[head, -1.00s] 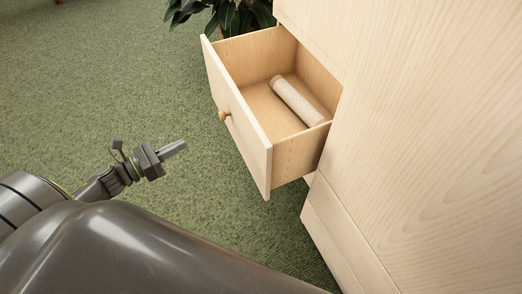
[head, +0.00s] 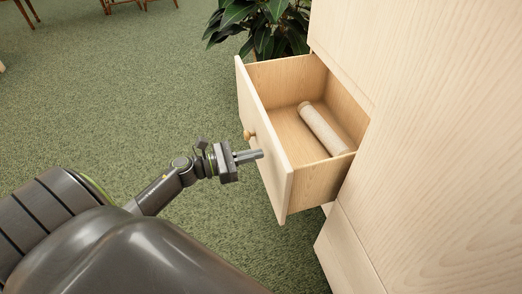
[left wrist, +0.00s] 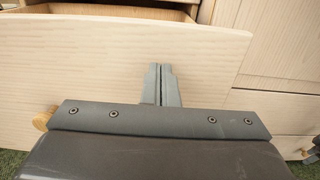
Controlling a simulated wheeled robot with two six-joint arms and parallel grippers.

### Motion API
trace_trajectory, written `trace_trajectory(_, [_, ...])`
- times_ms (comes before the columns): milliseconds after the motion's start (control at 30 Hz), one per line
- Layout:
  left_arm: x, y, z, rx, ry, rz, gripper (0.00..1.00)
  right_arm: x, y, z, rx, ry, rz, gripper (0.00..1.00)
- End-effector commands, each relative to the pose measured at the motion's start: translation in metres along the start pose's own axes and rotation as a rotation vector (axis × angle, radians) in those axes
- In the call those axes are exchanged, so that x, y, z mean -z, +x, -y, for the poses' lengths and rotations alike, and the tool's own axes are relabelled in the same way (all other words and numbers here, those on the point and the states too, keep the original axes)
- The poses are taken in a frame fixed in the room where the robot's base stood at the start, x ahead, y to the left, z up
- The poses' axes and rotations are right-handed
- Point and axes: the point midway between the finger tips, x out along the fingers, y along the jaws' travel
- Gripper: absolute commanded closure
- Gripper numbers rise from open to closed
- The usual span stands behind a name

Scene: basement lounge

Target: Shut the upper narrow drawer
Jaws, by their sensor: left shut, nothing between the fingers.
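The upper narrow drawer (head: 278,174) stands pulled out of the pale wooden cabinet, its front facing left toward my left arm. A round wooden knob (head: 248,135) sits on its front. A pale cylinder (head: 325,129) lies inside the drawer. My left gripper (head: 259,154) is shut and empty, its tips at the drawer front, just right of and below the knob. In the left wrist view the shut fingers (left wrist: 162,72) overlap the drawer front (left wrist: 100,60), and the knob (left wrist: 41,121) shows at left. I cannot tell whether the tips touch.
The cabinet (head: 440,130) fills the right side. A leafy plant (head: 265,25) stands behind the drawer. Green carpet (head: 130,100) lies open to the left. Wooden furniture legs (head: 125,4) show at the far top left.

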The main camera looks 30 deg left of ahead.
Motion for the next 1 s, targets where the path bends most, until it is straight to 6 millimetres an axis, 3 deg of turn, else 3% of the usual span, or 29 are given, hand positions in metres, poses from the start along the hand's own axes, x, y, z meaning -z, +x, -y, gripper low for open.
trace_trajectory(233, [-0.001,0.021,0.0,0.0,0.0,0.0,1.0,-0.009,0.006,-0.004,-0.007,-0.009,-0.001,0.48])
trace_trajectory(767, [0.0,0.026,0.0,0.0,0.0,0.001,1.0,-0.01,0.008,-0.004,-0.008,-0.01,-0.001,0.48])
trace_trajectory(1000, [0.0,0.055,0.001,0.001,0.001,0.006,1.0,-0.003,0.006,-0.002,-0.005,-0.006,-0.002,0.48])
